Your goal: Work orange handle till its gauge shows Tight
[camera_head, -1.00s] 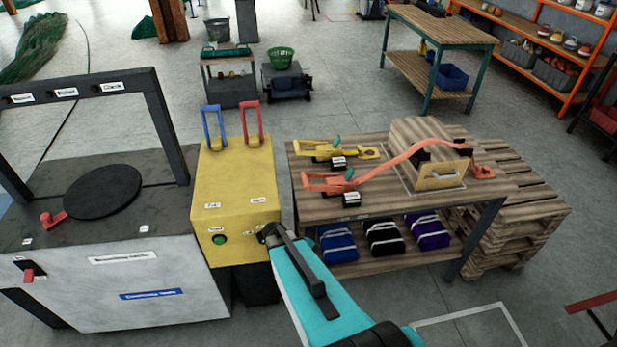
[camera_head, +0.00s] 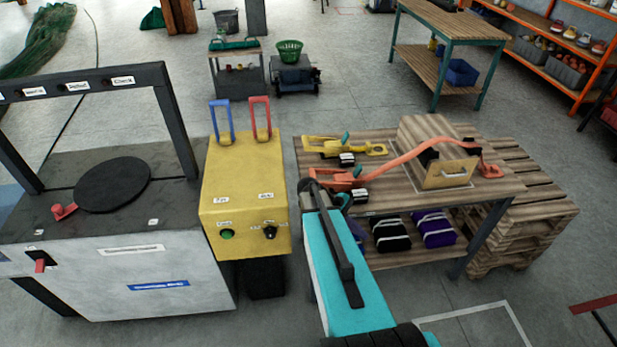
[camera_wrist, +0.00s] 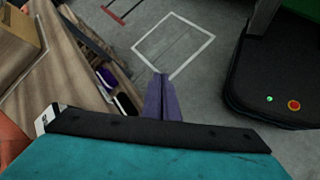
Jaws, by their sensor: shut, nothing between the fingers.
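The orange handle (camera_head: 342,180) is on a ratchet at the front left of the wooden bench. Its orange strap (camera_head: 400,164) runs right over a wooden crate (camera_head: 424,138). A small gauge block (camera_head: 360,196) sits beside it; its reading is too small to make out. My gripper (camera_wrist: 160,88) is shut and empty in the wrist view, over the floor beside the bench. In the head view my arm's dark end overlaps the bench's left front corner near the handle; contact cannot be told. Orange also shows at the wrist view's left edge (camera_wrist: 12,140).
A yellow ratchet (camera_head: 335,145) lies behind the orange one. A yellow box (camera_head: 245,185) with blue and red levers stands left of the bench. Folded straps (camera_head: 434,228) lie on the lower shelf. Open floor lies in front at the right (camera_head: 540,265).

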